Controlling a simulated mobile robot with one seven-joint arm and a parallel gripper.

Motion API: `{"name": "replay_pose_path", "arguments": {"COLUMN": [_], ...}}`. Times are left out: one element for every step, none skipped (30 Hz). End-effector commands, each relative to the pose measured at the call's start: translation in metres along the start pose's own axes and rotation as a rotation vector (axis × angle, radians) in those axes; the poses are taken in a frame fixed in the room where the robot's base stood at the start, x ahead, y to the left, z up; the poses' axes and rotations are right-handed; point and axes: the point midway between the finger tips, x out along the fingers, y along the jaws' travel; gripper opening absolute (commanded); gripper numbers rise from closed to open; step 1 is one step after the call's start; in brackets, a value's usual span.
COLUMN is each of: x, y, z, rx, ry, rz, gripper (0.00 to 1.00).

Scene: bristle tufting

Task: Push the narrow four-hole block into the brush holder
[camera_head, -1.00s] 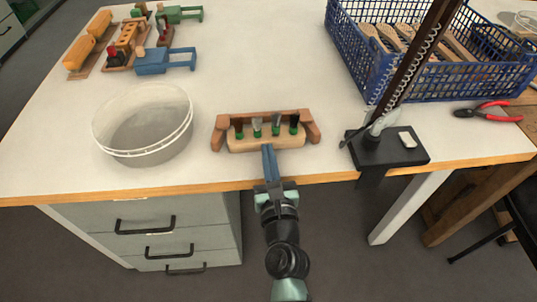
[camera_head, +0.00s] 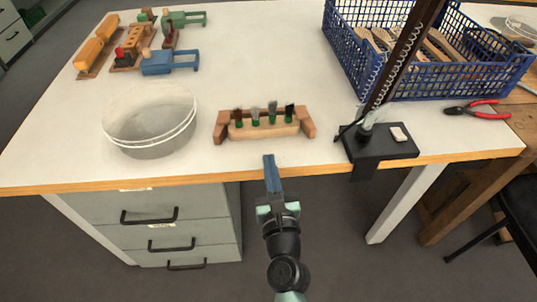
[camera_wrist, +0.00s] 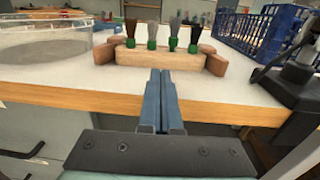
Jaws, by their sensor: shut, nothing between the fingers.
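The narrow four-hole block (camera_head: 264,132) is pale wood and carries several bristle tufts with green collars. It sits in the wooden brush holder (camera_head: 221,126), between the holder's end arms, near the table's front edge. In the wrist view the block (camera_wrist: 160,59) lies straight ahead, with a holder end (camera_wrist: 216,64) at its right. My gripper (camera_head: 269,158) has its blue fingers together and empty. It points at the block's front from the table edge, with a gap between fingertips and block. In the wrist view the shut fingertips (camera_wrist: 161,73) appear just below the block's front face.
A clear round tub (camera_head: 150,125) stands left of the holder. A black clamp base with a post (camera_head: 380,145) stands at the right edge, near red pliers (camera_head: 480,110). A blue crate (camera_head: 440,75) is behind. Blue and green fixtures (camera_head: 168,61) stand at back left.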

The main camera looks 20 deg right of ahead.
Motion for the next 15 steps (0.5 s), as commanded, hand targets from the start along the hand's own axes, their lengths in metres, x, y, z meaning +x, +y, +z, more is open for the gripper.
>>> {"name": "replay_pose_path", "arguments": {"x": [-0.011,-0.017,-0.025,-0.03,-0.036,-0.042,-0.047,-0.051,-0.056,-0.059,-0.062,-0.066,-0.067,-0.069,-0.071], "y": [0.0,0.0,0.0,0.0,0.0,0.0,0.0,0.0,0.0,0.0,0.0,0.0,0.0,0.0,0.0], "z": [-0.002,-0.002,-0.001,-0.002,-0.002,-0.002,-0.002,-0.001,-0.002,-0.002,-0.002,-0.001,-0.001,-0.001,-0.001], "rx": [0.0,0.0,0.0,0.0,0.0,0.0,0.001,0.0,-0.001,-0.001,0.0,0.001,0.001,0.001,0.0], "ry": [0.003,0.003,0.002,0.002,0.002,0.001,0.002,0.001,0.002,0.001,0.001,0.001,0.0,0.0,0.0], "rz": [0.0,0.0,0.0,0.0,0.001,0.001,0.001,0.001,0.001,0.001,0.001,0.001,0.001,0.001,0.0], "gripper": [0.0,0.0,0.0,0.0,0.0,0.0,0.0,0.0,0.0,0.0,0.0,0.0,0.0,0.0,0.0]}}
